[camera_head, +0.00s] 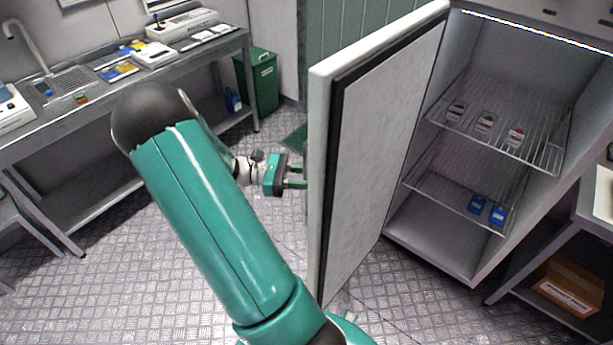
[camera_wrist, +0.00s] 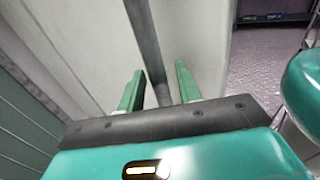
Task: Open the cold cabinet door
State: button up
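The cold cabinet door (camera_head: 385,150) stands wide open, its light inner panel with a dark seal facing my head camera. The cabinet (camera_head: 440,235) is open to view, with wire shelves inside. My gripper (camera_head: 297,177) is at the outer side of the door, its fingertips close to the door's edge. In the wrist view, a grey bar (camera_wrist: 147,45), apparently the door handle, runs between the two fingers of my gripper (camera_wrist: 158,88). The fingers are apart, with small gaps seeming to show beside the bar. The handle is hidden in the head view.
Several small packs (camera_head: 485,123) lie on the upper shelf (camera_head: 545,155); blue boxes (camera_head: 477,204) stand on the lower one. A steel bench (camera_head: 110,110) and green bin (camera_head: 262,80) stand at the left. A table with a cardboard box (camera_head: 570,285) stands right. The floor (camera_head: 150,270) at left is clear.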

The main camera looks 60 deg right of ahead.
jog(key=v, duration=1.4)
jog(key=shift+s, duration=0.1)
jog(key=s+a+r+m+t+y, duration=0.1)
jog(key=a+r+t, duration=0.4)
jog(key=a, duration=0.5)
jog(key=s+a+r+m+t+y, duration=0.1)
jog(key=a+r+t, duration=0.4)
jog(key=a+t, duration=0.5)
jog(key=s+a+r+m+t+y, duration=0.2)
jog(key=a+r+t, duration=0.4)
jog(key=a, duration=0.6)
jog(key=shift+s+a+t+y, duration=0.2)
jog(key=shift+s+t+y, duration=0.45)
jog(key=shift+y, duration=0.55)
jog(key=shift+r, duration=0.15)
